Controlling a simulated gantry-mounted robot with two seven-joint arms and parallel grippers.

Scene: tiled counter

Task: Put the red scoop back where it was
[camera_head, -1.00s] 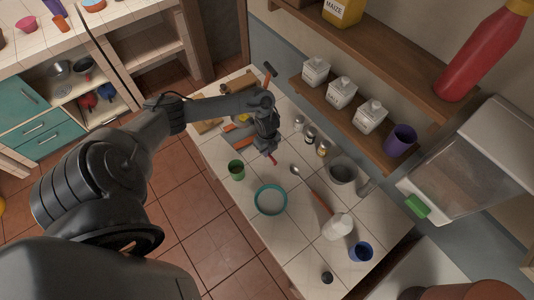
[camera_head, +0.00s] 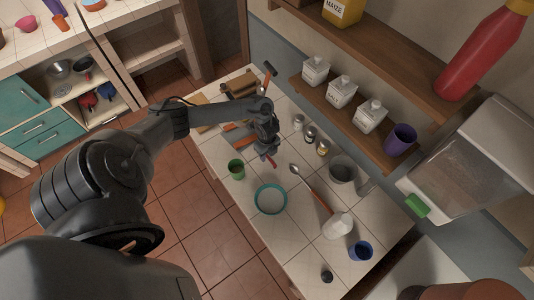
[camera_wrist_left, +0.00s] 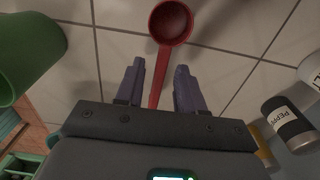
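The red scoop (camera_wrist_left: 171,22) shows in the left wrist view, its round bowl at the top and its handle running down between my left gripper's fingers. My left gripper (camera_wrist_left: 159,88) is open, with a gap on each side of the handle. In the head view the left gripper (camera_head: 268,154) is over the tiled counter, and only a small red bit of the scoop (camera_head: 272,162) shows below it. The gripper hides the rest there. I cannot tell whether the scoop rests flat on the tiles. My right gripper is not in view.
A green cup (camera_head: 236,169) stands left of the gripper. Spice jars, including a pepper jar (camera_wrist_left: 287,124), stand to the right. A shelf with white canisters (camera_head: 341,92) overhangs the counter's wall side.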

